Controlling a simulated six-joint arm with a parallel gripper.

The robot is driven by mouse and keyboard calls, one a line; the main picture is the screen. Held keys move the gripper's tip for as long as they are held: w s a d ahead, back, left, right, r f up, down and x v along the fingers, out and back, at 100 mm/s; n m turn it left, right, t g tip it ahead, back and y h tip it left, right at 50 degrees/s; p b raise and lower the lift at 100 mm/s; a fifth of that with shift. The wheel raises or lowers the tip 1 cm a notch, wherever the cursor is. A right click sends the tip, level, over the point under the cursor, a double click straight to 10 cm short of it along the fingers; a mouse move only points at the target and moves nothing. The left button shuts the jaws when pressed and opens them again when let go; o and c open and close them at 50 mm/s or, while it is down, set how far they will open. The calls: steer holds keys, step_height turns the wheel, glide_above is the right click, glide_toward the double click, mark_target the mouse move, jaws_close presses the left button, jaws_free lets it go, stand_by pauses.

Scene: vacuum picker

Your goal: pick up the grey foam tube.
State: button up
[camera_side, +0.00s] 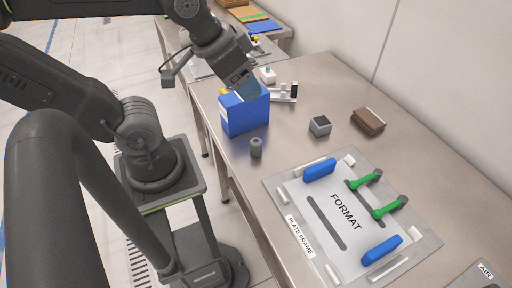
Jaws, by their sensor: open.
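The grey foam tube (256,148) looks to be the small dark grey cylinder standing upright on the metal table near its left edge, in front of a blue box. My gripper (246,89) is at the end of my arm, above and behind the tube, over or just behind the top of the blue box. It is open and does not touch the tube. Its fingertips are small and hard to make out against the box.
The blue box (245,117) stands close behind the tube. A small grey cube (320,126) and a brown block (367,121) lie to the right. A format plate (343,208) with blue and green handles fills the front. Bare table separates these.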

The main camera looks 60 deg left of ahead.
steer(key=n+g+y, duration=0.3)
steer(key=n+g, duration=0.2)
steer(key=n, duration=1)
glide_toward(256, 141)
steer(key=shift+n, duration=0.4)
steer(key=x, duration=1.2)
steer(key=shift+c, duration=0.2)
steer(key=c, duration=1)
steer(key=shift+o, duration=0.2)
steer(key=shift+r, duration=0.1)
